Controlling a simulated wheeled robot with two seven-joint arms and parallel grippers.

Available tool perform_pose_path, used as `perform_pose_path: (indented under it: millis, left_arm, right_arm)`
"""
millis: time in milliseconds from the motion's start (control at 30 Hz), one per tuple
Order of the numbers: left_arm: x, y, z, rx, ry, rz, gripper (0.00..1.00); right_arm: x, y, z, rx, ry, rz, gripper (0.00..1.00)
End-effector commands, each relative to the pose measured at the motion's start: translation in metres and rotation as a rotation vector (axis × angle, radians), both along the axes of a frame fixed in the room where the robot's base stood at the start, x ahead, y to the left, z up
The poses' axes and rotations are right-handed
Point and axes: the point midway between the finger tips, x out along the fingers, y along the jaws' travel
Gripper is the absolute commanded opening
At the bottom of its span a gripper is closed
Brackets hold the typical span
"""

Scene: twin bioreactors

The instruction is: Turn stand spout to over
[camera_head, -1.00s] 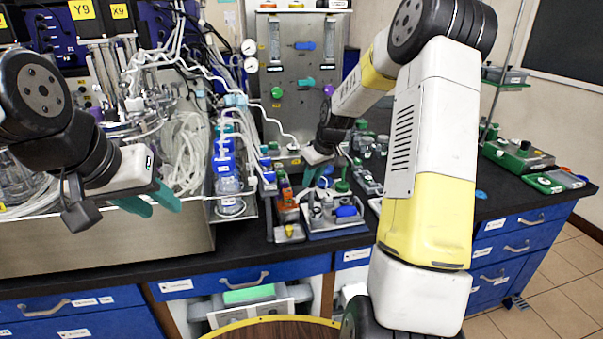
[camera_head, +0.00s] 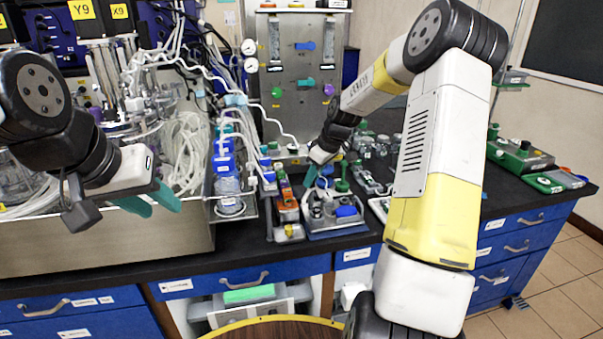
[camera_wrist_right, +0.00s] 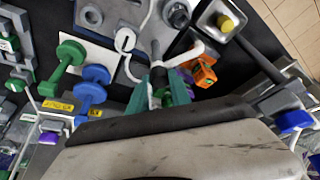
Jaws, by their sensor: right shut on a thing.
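My right gripper (camera_head: 311,178) reaches down over the small grey tray stand (camera_head: 338,226) on the black bench. In the right wrist view its teal fingers (camera_wrist_right: 165,82) are close together on a thin part at the stand, seemingly the spout. A dark upright post (camera_wrist_right: 156,50) and a white curved tube (camera_wrist_right: 185,52) show just beyond the fingertips. The gripped part is mostly hidden between the fingers, so I cannot tell its exact angle. My left gripper (camera_head: 148,202) is open and empty, in front of the steel trough at the left.
A green knobbed part (camera_wrist_right: 65,66) and a blue one (camera_wrist_right: 92,82) stand close to the right gripper, with an orange part (camera_wrist_right: 203,72) on its other side. A steel panel (camera_head: 298,95) stands behind. Green-based devices (camera_head: 522,157) sit on the right bench.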

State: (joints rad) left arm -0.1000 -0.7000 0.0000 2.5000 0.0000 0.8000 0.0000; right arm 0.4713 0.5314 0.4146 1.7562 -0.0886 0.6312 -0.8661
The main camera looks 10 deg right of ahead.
Motion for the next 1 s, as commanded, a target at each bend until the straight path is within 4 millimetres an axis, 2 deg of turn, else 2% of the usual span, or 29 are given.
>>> perform_pose_path:
  millis: [500,1000]
  left_arm:
    - [0.0000,0.0000,0.0000,0.000,0.000,0.000,0.36]
    - [0.0000,0.0000,0.0000,0.000,0.000,0.000,0.36]
  right_arm:
    - [0.0034,-0.0015,0.0006,0.001,-0.003,0.427,0.00]
    - [0.0037,-0.0018,0.0009,0.000,-0.002,0.585,0.00]
